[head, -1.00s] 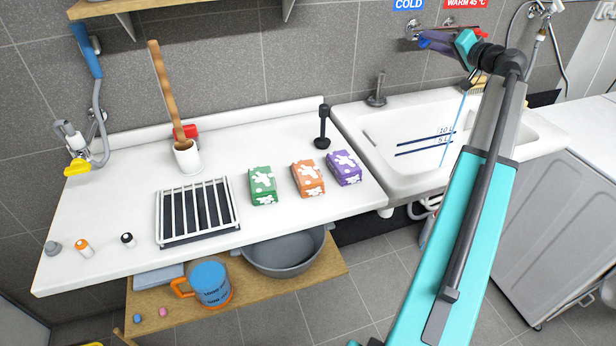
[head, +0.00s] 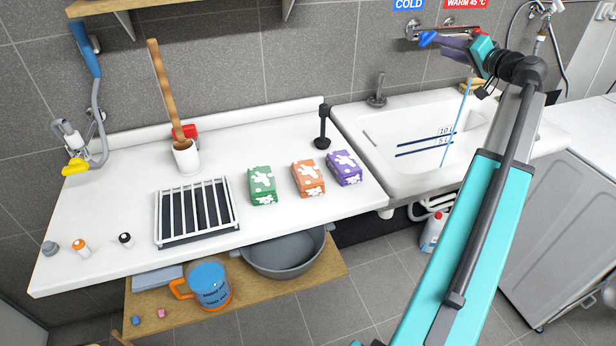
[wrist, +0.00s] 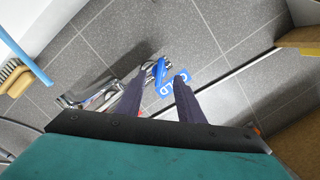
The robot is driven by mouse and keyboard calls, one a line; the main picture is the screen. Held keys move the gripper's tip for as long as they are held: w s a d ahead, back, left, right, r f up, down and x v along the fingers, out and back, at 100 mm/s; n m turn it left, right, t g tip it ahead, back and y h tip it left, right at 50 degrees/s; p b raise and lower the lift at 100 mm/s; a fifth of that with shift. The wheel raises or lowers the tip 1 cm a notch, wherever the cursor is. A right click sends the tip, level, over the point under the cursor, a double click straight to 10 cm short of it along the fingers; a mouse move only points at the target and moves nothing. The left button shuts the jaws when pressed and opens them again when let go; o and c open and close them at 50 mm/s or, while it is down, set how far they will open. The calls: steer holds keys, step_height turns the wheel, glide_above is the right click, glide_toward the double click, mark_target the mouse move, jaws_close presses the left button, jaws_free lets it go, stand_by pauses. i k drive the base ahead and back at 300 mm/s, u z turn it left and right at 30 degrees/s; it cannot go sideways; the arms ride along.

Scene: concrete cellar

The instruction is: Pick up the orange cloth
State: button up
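The orange cloth (head: 308,179) is a folded block with white patches. It lies on the white counter between a green one (head: 262,186) and a purple one (head: 345,168). My gripper (head: 437,41) is far from it, up at the wall taps to the right, above the sink. In the wrist view my gripper (wrist: 161,78) has its two dark fingers apart. The blue tap handle (wrist: 160,72) shows between or just beyond the fingertips; I cannot tell whether they touch it. The orange cloth is not in the wrist view.
The sink (head: 385,165) is right of the counter. A black plunger (head: 322,128), a drying rack (head: 163,222) and a white holder (head: 187,158) with a wooden-handled tool stand around the cloths. A grey basin (head: 285,262) is below. The counter in front of the cloths is clear.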

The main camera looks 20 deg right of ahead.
mark_target(310, 183)
steer(key=u, duration=0.05)
steer(key=k, duration=1.5)
steer(key=z, duration=0.05)
